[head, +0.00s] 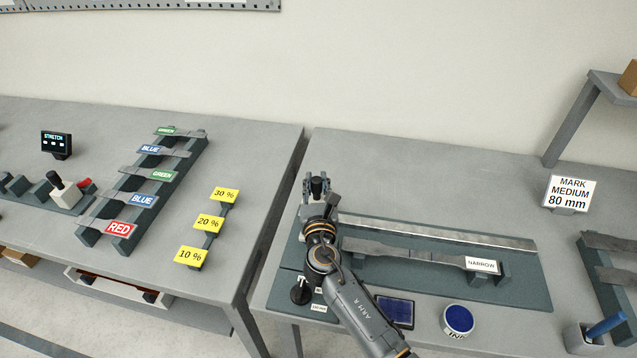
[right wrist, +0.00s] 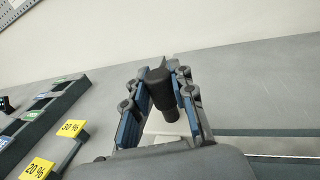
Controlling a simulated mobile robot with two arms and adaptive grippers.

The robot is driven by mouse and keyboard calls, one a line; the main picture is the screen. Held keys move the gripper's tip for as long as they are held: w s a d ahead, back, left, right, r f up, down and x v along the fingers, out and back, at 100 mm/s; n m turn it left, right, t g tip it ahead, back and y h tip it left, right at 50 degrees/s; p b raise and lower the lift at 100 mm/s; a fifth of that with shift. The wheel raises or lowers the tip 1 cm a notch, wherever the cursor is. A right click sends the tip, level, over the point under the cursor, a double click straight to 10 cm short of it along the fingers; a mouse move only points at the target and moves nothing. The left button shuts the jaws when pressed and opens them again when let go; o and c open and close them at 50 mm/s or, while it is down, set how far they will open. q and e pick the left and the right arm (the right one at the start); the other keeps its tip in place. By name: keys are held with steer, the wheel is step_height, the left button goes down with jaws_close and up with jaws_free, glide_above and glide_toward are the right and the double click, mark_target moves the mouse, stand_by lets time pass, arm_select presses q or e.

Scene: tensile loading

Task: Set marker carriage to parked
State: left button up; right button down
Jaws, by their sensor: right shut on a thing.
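The marker carriage (head: 303,219) sits at the left end of the metal rail (head: 440,232) on the dark green base plate (head: 525,262). Its black knob (right wrist: 164,92) stands upright between my fingers in the right wrist view. My right gripper (head: 317,187) is shut on the knob; it also shows in the right wrist view (right wrist: 163,100). The gripper and my right arm hide much of the carriage and any label beside it. My left gripper is not in view.
A grey specimen marked NARROW (head: 420,254) lies in front of the rail. A black-knobbed stamp (head: 300,291), a blue pad (head: 395,311) and a round ink tin (head: 458,320) are near the front edge. A gap separates the left table with its specimen rack (head: 150,187).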

steer(key=c, duration=1.4)
jaws_free()
steer(key=shift+s+a, duration=0.1)
steer(key=shift+a, duration=0.15)
steer(key=o, duration=0.3)
steer(key=shift+a, duration=0.1)
steer(key=shift+s+f, duration=0.1)
steer(key=shift+s, duration=0.35)
steer(key=s, duration=1.1)
